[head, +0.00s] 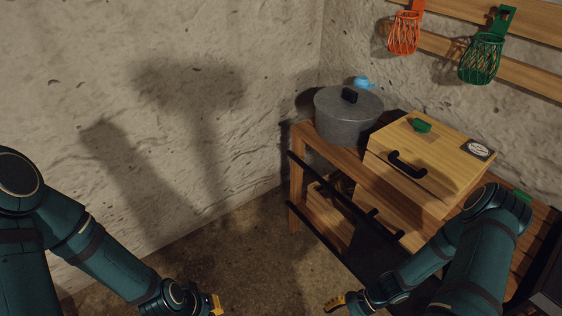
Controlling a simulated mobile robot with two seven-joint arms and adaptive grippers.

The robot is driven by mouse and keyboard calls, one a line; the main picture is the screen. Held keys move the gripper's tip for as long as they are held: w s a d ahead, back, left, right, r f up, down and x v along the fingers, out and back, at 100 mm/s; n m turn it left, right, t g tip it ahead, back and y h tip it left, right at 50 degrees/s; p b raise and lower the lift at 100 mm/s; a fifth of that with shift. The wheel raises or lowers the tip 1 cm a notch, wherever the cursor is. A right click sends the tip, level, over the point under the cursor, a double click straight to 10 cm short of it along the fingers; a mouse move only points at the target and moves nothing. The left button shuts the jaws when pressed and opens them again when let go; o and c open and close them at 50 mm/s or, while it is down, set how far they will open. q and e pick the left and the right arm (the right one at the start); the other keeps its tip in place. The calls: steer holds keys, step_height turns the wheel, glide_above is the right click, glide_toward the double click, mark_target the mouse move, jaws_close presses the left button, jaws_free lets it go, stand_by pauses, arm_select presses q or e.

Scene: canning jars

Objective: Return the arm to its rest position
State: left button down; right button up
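My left arm comes in from the left and slopes down to the bottom edge. Only a small yellow part of my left gripper (216,304) shows there, over the floor. My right arm is bent at the right, in front of the wooden bench. A yellow part of my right gripper (336,303) shows at the bottom edge, pointing left. Both grippers are largely cut off by the frame, so whether they are open or hold anything is hidden. The two grippers are apart.
A wooden bench (297,160) with dark rails stands along the right wall. On it are a grey lidded pot (345,122) and a wooden box (404,146) with a black handle. Orange (404,34) and green (481,59) baskets hang above. Floor (245,250) left of the bench is clear.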

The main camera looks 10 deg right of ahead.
steer(key=w+a+r+n+t+h, duration=0.1)
steer(key=w+a+r+n+h, duration=0.2)
steer(key=a+r+n, duration=0.2)
steer(key=w+a+r+n+h, duration=0.3)
steer(key=a+r+n, duration=0.3)
steer(key=n, duration=0.4)
steer(key=shift+a+r+t+h, duration=0.25)
steer(key=shift+a+t+h, duration=0.15)
steer(key=shift+a, duration=0.35)
steer(key=shift+d, duration=0.1)
